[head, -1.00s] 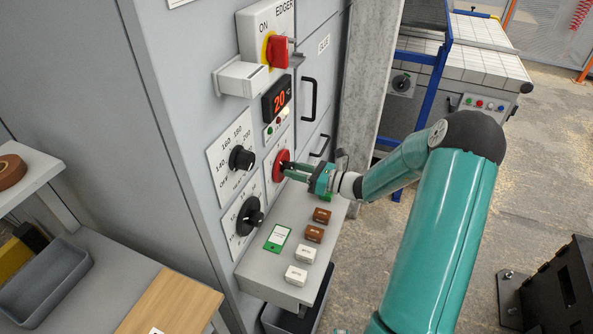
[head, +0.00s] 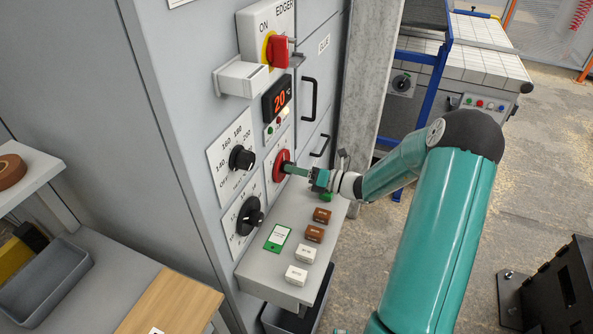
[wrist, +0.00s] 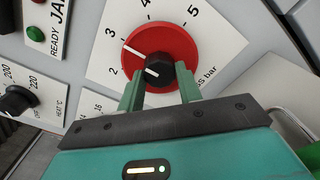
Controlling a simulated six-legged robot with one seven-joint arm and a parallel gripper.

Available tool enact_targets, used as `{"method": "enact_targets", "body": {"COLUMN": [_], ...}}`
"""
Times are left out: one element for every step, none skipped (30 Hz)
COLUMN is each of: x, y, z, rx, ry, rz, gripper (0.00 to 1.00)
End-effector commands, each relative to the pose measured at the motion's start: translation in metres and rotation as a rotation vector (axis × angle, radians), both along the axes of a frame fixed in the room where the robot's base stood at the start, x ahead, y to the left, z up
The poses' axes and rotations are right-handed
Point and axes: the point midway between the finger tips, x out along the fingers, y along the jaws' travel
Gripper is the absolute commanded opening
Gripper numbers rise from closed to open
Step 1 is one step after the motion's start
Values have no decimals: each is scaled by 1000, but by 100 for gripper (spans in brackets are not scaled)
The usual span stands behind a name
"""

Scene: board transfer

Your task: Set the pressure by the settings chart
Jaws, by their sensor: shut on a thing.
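The red pressure dial (head: 279,163) is on the cabinet's front panel. In the wrist view, the red dial (wrist: 172,40) has a scale marked 2 to 5 and a "bar" label. Its white line points close to the 3. My gripper (wrist: 161,85) has its fingers on both sides of the black centre knob (wrist: 156,72) and is shut on it. In the head view my gripper (head: 291,169) reaches the dial from the right.
Two black knobs, the upper one (head: 241,158) and lower one (head: 249,216), sit left of the dial. Brown blocks (head: 314,233) and white blocks (head: 297,275) stand on the shelf (head: 258,270) below.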

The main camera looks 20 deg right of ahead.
Motion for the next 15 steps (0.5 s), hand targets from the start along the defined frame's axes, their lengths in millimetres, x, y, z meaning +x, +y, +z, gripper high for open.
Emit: {"method": "enact_targets", "body": {"x": [0, 0, 0, 0, 0, 0, 0, 0, 0, 0, 0, 0, 0, 0, 0], "y": [0, 0, 0, 0, 0, 0, 0, 0, 0, 0, 0, 0, 0, 0, 0], "z": [0, 0, 0, 0, 0, 0, 0, 0, 0, 0, 0, 0, 0, 0, 0], "rx": [2, 2, 3, 3, 3, 3, 3, 2, 2, 2, 2, 2, 2, 2, 2], "ry": [3, 3, 4, 4, 4, 4, 4, 3, 3, 3, 3, 3, 3, 3, 3], "rz": [-1, -1, -1, -1, -1, -1, -1, -1, -1, -1, -1, -1, -1, -1, -1], "gripper": [12, 12, 12, 12, 12, 12, 12, 12, 12, 12, 37, 45, 50, 56, 56]}}
